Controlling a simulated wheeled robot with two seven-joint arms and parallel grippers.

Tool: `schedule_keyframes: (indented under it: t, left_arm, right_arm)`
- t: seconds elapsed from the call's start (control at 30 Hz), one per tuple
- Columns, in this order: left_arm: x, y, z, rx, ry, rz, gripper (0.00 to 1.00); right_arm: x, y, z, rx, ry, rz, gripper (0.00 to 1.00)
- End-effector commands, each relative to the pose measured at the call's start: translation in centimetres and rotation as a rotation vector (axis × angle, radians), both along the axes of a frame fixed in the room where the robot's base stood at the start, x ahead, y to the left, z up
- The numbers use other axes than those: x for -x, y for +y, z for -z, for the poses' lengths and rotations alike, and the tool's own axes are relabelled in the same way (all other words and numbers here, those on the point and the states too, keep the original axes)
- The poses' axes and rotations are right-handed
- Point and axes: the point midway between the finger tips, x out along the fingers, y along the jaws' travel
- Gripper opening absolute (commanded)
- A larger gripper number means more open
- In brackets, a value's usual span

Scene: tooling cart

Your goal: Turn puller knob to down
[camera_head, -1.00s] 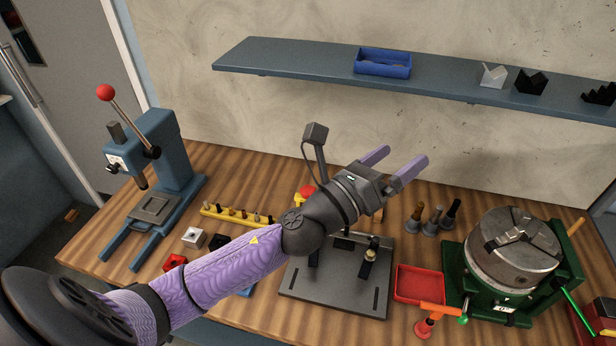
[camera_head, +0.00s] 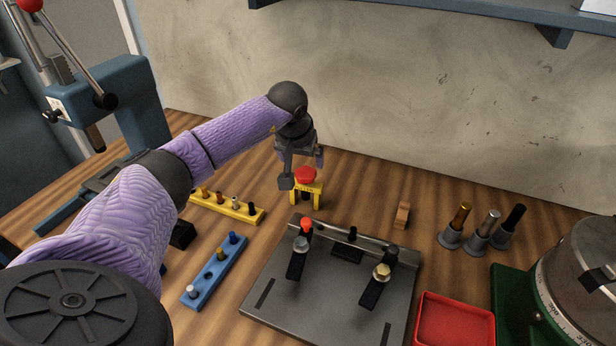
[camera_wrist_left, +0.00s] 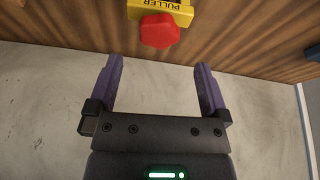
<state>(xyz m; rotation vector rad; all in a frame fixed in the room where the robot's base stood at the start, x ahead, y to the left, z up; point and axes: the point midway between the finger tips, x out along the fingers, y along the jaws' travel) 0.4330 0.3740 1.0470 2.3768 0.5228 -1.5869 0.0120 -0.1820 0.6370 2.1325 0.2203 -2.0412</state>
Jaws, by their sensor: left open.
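The puller is a small yellow stand (camera_head: 307,193) with a red knob (camera_head: 305,175) on top, on the wooden bench behind the dark fixture plate. In the left wrist view the red knob (camera_wrist_left: 159,31) lies beyond the fingertips, roughly between their lines, and the yellow body (camera_wrist_left: 160,10) reads "PULLER". One finger is partly hidden in the head view. My right gripper is not seen.
A dark fixture plate (camera_head: 265,293) with clamps lies in front of the puller. A yellow peg strip (camera_head: 228,207) and a blue one (camera_head: 215,272) are to the left. A red tray (camera_head: 455,322) and several tool holders (camera_head: 478,240) are to the right. The wall is close behind.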

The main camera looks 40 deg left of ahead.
Motion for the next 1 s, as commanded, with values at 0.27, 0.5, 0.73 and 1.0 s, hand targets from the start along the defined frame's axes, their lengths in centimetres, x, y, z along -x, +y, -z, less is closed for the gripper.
schedule_keyframes:
  t: [0.27, 0.5, 0.73, 1.0]
  left_arm:
    - [-1.7, 0.7, 4.8, 0.003, 0.0, 0.001, 1.0]
    - [-1.9, 0.8, 5.1, 0.001, -0.001, 0.002, 1.0]
    - [-1.9, 0.8, 5.1, 0.003, -0.001, 0.001, 0.7]
    - [-1.9, 0.8, 5.1, 0.003, -0.001, 0.001, 0.13]
  right_arm:
    - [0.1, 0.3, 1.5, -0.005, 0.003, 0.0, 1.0]
    - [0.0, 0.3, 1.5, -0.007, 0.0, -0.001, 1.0]
    - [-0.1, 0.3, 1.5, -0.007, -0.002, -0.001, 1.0]
    - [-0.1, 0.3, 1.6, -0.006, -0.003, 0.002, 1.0]
